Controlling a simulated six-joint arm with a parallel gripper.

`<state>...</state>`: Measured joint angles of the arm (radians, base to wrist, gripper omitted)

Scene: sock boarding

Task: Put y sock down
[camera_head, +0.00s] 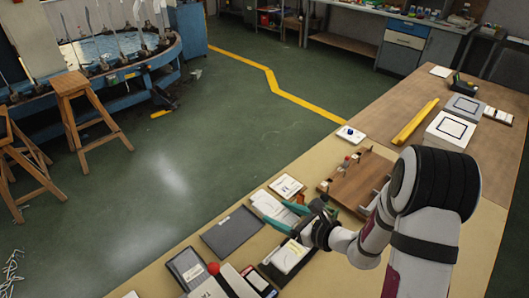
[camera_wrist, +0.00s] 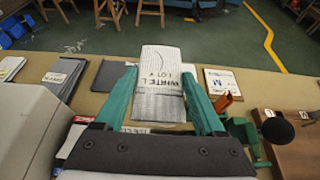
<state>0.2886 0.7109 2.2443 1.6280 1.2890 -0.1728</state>
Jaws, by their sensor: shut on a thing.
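My gripper (camera_wrist: 160,73) has two teal fingers, one on each side of a flat whitish sock (camera_wrist: 160,60). The sock has dark lettering that seems to read "WHITE L LOT Y", and its near part is grey and ribbed. The fingers are shut on it along its sides. In the head view my gripper (camera_head: 287,215) is over the near part of the long table, with the pale sock (camera_head: 268,204) at its fingertips. I cannot tell whether the sock touches the table.
A dark grey panel (camera_head: 232,233) lies left of my gripper, and a white card (camera_head: 286,186) lies behind it. A wooden board with upright pieces (camera_head: 358,185) stands to the right. A yellow bar (camera_head: 415,122) and a black-outlined square pad (camera_head: 450,131) lie farther along the table.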

